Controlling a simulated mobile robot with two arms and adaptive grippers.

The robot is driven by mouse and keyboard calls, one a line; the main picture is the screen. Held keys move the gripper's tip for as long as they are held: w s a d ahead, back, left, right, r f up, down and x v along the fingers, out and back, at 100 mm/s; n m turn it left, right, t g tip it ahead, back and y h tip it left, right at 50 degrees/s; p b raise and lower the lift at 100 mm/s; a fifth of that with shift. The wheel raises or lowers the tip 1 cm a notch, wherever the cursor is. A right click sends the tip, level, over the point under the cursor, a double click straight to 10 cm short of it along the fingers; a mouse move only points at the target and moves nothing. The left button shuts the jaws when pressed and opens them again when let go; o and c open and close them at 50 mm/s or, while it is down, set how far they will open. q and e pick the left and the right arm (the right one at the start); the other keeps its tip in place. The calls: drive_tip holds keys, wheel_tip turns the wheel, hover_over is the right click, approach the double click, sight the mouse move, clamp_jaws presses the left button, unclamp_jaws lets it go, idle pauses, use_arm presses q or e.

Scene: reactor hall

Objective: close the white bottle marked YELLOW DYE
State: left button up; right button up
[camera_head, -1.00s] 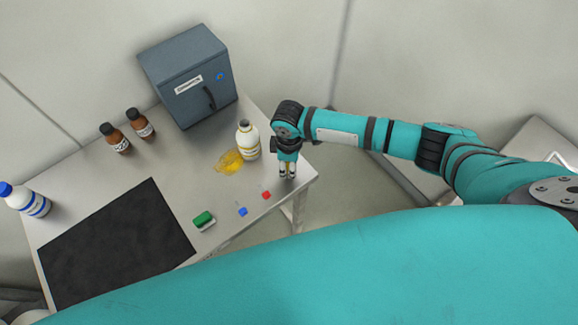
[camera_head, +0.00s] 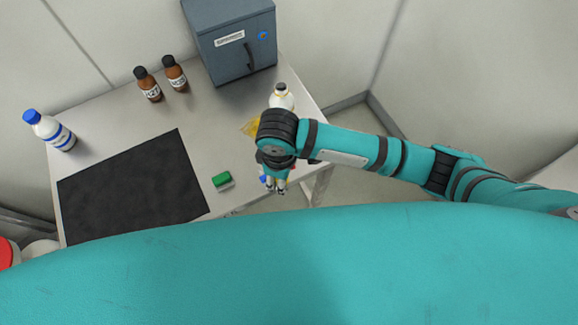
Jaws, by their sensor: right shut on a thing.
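The white bottle (camera_head: 281,97) with a yellowish ring at its neck stands upright on the table; my right arm hides its lower part and its label. I cannot tell whether a cap is on its mouth. A yellow spill (camera_head: 249,127) lies beside it, partly hidden. My right gripper (camera_head: 279,189) points down near the table's front edge, apart from the bottle. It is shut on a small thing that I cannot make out. My left gripper is not in view.
The table (camera_head: 195,118) also holds a grey cabinet (camera_head: 232,52), two brown bottles (camera_head: 149,88) (camera_head: 174,76), a blue-capped white bottle (camera_head: 50,131), a black mat (camera_head: 135,188), a green block (camera_head: 221,180) and a blue cube (camera_head: 263,179). A red-topped thing (camera_head: 5,252) shows at bottom left.

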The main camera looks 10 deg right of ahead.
idle(0.4)
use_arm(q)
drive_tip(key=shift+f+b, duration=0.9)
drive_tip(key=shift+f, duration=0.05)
use_arm(e)
drive_tip(key=w+d+r+m, duration=0.2)
drive_tip(key=d+r+m, duration=1.1)
drive_tip(key=d+r, duration=0.4)
drive_tip(key=shift+w+r, duration=0.15)
drive_tip(key=shift+w, duration=0.25)
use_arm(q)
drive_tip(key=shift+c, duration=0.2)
use_arm(e)
drive_tip(key=shift+d, duration=0.1)
